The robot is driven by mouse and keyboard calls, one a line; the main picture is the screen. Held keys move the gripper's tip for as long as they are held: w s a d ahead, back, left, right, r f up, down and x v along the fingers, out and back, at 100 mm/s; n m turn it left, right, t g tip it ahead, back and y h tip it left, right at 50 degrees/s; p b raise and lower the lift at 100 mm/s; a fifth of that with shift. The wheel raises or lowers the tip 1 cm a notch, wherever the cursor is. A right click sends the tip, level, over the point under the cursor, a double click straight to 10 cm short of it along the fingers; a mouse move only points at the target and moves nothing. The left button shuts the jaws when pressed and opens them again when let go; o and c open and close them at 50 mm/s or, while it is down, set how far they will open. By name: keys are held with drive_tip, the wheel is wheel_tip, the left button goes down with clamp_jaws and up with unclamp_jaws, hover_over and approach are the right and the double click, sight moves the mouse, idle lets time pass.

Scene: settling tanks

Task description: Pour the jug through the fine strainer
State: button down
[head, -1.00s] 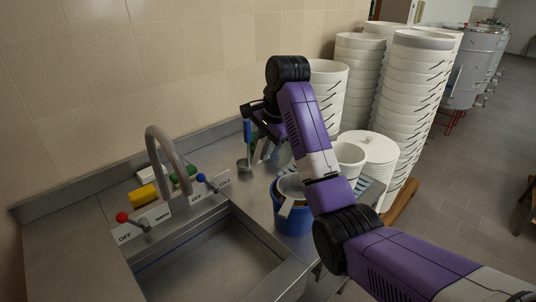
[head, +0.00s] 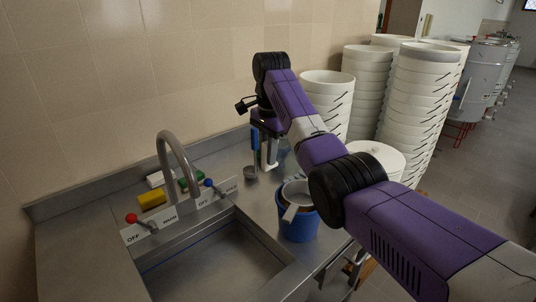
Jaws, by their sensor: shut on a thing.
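My gripper (head: 268,154) is over the counter at the back, below my wrist, with its fingers pointing down. It is shut on what looks like the clear jug (head: 284,150), of which a pale greenish part shows right of the fingers. My gripper and arm hide the rest, so its handle, fill and tilt cannot be made out. A blue bucket (head: 299,226) stands upright on the counter right of the sink. A pale strainer (head: 296,191) rests in its mouth, with a flat light handle reaching over the near rim. Its mesh is too small to judge.
A ladle with a blue handle (head: 254,139) is close left of my gripper. The sink (head: 215,265) with its tall tap (head: 172,150) lies front left. A yellow sponge (head: 152,199) is behind it. Tall stacks of white buckets (head: 418,110) stand right, beyond my arm.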

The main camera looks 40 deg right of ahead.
drive_tip(key=shift+w+d+r, duration=0.1)
drive_tip(key=shift+d+r, duration=0.05)
drive_tip(key=shift+r, duration=2.35)
